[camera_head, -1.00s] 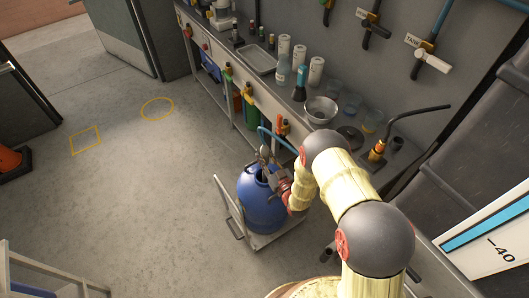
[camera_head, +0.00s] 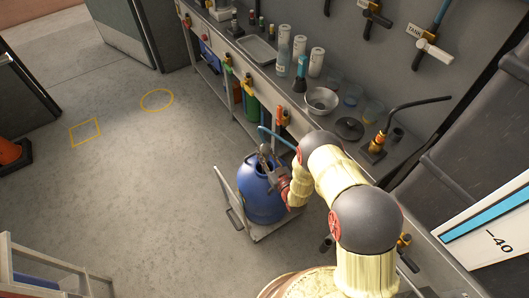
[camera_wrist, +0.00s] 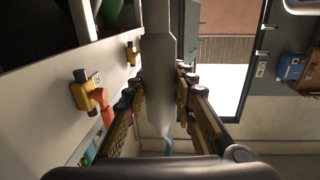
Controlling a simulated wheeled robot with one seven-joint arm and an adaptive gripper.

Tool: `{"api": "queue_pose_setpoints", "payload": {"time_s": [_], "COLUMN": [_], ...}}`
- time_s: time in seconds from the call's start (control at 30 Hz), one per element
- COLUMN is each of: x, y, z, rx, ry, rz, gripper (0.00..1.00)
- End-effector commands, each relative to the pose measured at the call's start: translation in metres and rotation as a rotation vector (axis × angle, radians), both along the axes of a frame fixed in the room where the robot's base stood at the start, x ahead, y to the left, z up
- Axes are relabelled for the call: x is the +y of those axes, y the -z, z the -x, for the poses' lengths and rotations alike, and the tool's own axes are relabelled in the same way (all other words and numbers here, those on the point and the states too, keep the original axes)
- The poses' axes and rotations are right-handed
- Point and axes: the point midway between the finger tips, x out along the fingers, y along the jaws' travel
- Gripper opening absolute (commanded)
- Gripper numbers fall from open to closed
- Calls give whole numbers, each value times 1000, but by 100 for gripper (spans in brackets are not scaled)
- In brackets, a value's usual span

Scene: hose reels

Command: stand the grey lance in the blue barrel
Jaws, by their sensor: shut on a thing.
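The blue barrel (camera_head: 262,204) stands on a small trolley, its open mouth facing up. My gripper (camera_head: 272,172) is at the barrel's mouth, on its right side. It is shut on the grey lance (camera_wrist: 160,65), which runs between the two fingers in the wrist view. In the head view a grey end of the lance (camera_head: 265,150) shows above the barrel's rim. The lance's other end is hidden, so I cannot tell how far it is inside. A blue hose (camera_head: 278,136) runs from near the lance towards my arm.
The trolley (camera_head: 233,221) has a handle at its left. A workbench (camera_head: 258,69) with a tray, bottles and a metal bowl (camera_head: 322,100) runs along the wall behind. The floor left of the barrel is clear. A grey frame (camera_head: 45,268) stands at the lower left.

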Motion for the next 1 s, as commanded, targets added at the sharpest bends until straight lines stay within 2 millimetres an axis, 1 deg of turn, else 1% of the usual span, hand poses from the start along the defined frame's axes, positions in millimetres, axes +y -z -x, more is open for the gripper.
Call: {"api": "queue_pose_setpoints", "payload": {"time_s": [0.1, 0.13, 0.5, 0.83, 0.93, 1.0], "x": [0, 0, 0, -1, -6, -11], "y": [-1, -1, 0, 1, 1, 1], "z": [-1, -1, 0, 2, 9, 18], "rx": [-2, -2, 0, 2, 3, 3], "ry": [0, 0, 0, 0, 1, 2], "rz": [-1, -1, 0, 1, 1, 1], "gripper": [0, 26, 47, 47, 47, 47]}}
